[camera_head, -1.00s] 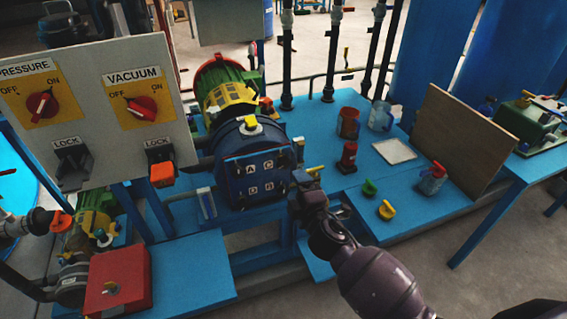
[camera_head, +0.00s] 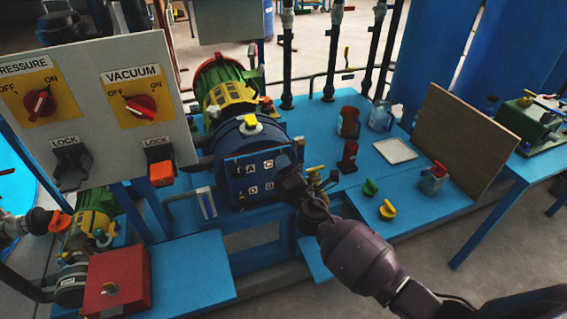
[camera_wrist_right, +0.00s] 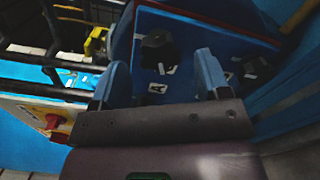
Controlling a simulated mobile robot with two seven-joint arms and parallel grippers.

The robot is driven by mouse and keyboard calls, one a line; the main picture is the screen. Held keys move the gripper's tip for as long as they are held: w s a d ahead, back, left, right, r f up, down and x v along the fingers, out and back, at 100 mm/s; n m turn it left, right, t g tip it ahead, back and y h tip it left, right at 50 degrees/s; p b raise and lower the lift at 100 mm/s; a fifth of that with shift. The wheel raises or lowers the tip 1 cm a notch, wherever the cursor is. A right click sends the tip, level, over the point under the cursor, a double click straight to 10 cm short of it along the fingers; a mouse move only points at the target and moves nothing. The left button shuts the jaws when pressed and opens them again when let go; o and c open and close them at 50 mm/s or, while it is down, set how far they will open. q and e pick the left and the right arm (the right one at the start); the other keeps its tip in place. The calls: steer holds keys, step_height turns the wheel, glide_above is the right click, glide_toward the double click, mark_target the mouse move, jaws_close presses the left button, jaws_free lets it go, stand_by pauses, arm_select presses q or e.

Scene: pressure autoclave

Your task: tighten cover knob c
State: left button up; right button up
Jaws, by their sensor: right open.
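The blue cover (camera_head: 240,178) of the autoclave bears white labels A, C, D and B, with dark knobs around them. The C label (camera_head: 267,163) is at its upper right; the knob beside it is hidden by my gripper. My right gripper (camera_head: 286,166) is at the right side of the cover, open. In the right wrist view, its two blue-grey fingers (camera_wrist_right: 163,75) point at the cover, and a black knob (camera_wrist_right: 158,50) shows beyond and between them, not gripped. A second dark knob (camera_wrist_right: 256,67) shows to the right. My left gripper is not in view.
The panel with PRESSURE and VACUUM switches (camera_head: 95,110) stands left of the autoclave. A brown board (camera_head: 455,145) stands at right.

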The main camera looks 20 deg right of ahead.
steer(key=w, duration=0.3)
steer(key=shift+w, duration=0.1)
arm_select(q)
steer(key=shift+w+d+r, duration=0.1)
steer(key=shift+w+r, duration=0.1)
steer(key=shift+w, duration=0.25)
arm_select(e)
steer(key=c, duration=0.7)
steer(key=shift+c, duration=1.1)
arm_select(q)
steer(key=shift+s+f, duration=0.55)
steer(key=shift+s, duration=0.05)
